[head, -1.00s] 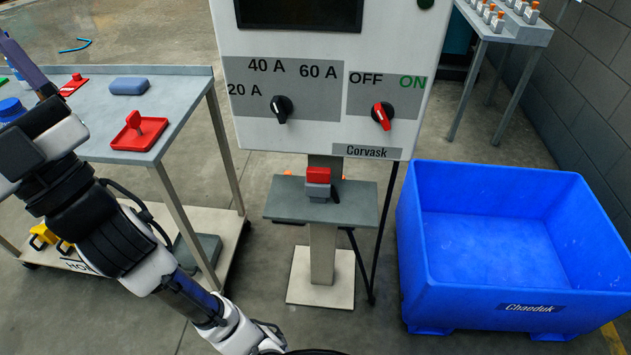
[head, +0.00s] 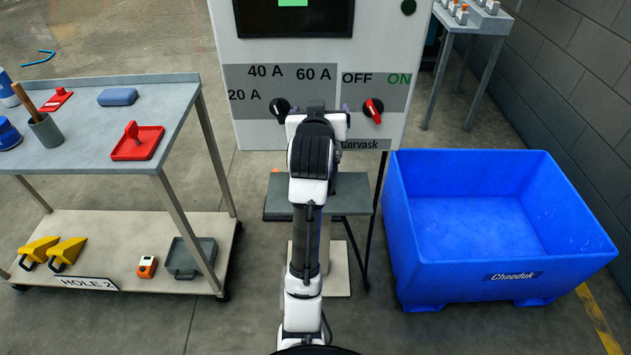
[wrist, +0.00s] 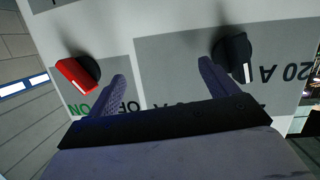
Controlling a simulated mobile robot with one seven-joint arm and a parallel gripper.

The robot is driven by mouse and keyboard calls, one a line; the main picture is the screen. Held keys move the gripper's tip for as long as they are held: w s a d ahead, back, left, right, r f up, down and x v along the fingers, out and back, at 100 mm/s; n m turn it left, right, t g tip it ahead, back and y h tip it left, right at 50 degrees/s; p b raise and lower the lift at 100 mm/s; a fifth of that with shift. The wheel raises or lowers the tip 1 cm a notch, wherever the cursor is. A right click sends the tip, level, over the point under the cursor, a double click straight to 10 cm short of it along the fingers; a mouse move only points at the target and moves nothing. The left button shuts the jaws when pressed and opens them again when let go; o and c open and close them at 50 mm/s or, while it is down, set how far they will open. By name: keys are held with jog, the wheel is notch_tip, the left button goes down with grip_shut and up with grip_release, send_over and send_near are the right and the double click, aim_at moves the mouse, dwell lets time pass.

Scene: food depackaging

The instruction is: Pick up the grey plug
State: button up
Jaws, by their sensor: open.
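The grey plug is not visible now; my arm covers the middle of the small shelf (head: 352,198) under the control panel, where a grey block with a red top showed earlier. My gripper (head: 316,108) is raised in front of the panel face, between the black amp knob (head: 279,110) and the red OFF/ON knob (head: 373,110). In the wrist view my gripper (wrist: 163,72) is open, its two fingers spread with nothing between them. There the red knob (wrist: 78,75) is left and the black knob (wrist: 236,55) right, with the panel's lettering upside down.
A blue bin (head: 500,283) stands at the right. Another table (head: 484,20) stands at the back right.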

jog(key=s+a+f+g+y, duration=0.1)
jog(key=s+f+g, duration=0.2)
jog(key=f+g, duration=0.7)
jog(key=shift+t, duration=0.5)
jog(key=shift+s+a+b+x, duration=0.15)
jog(key=shift+b+x, duration=0.45)
jog(key=shift+x, duration=3.15)
jog(key=shift+s+a+b+x, duration=0.15)
jog(key=shift+b+x, duration=0.4)
jog(key=shift+x, duration=3.15)
jog(key=shift+d+f, duration=0.1)
jog(key=c, duration=1.5)
jog(key=shift+o, duration=0.2)
